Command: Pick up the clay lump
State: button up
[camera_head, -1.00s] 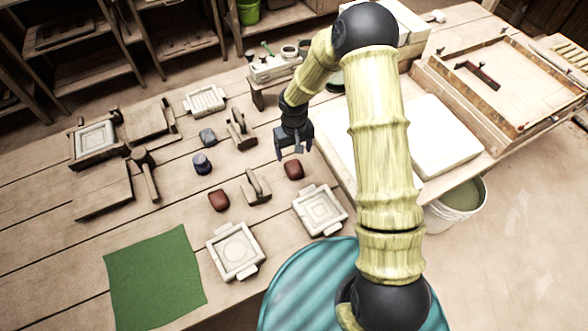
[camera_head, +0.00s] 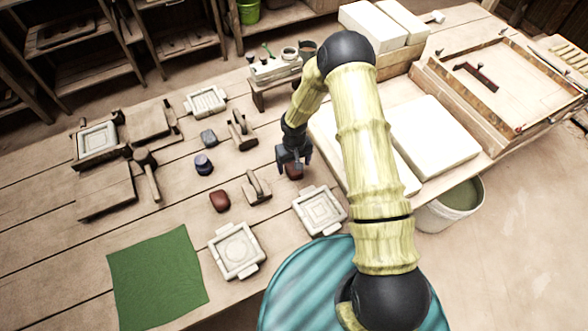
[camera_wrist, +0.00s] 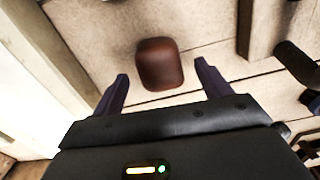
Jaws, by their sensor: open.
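A reddish-brown clay lump (camera_head: 294,174) lies on the bench, partly hidden behind my gripper (camera_head: 292,163) in the head view. In the wrist view the lump (camera_wrist: 160,64) shows whole, just beyond and centred between the open fingers of my gripper (camera_wrist: 161,72). The fingers do not appear to touch it. A second reddish-brown lump (camera_head: 219,200) lies on the bench further left.
A stamp with an upright handle (camera_head: 257,188) stands left of the lump, and a pale square mould (camera_head: 319,210) lies nearer. White slabs (camera_head: 436,138) lie to the right. A green cloth (camera_head: 156,278) lies front left.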

jog(key=shift+f, duration=0.6)
jog(key=c, duration=1.2)
jog(key=shift+c, duration=0.2)
jog(key=shift+r, duration=0.15)
notch_tip(320, 180, up, 10)
jog(key=b, duration=0.1)
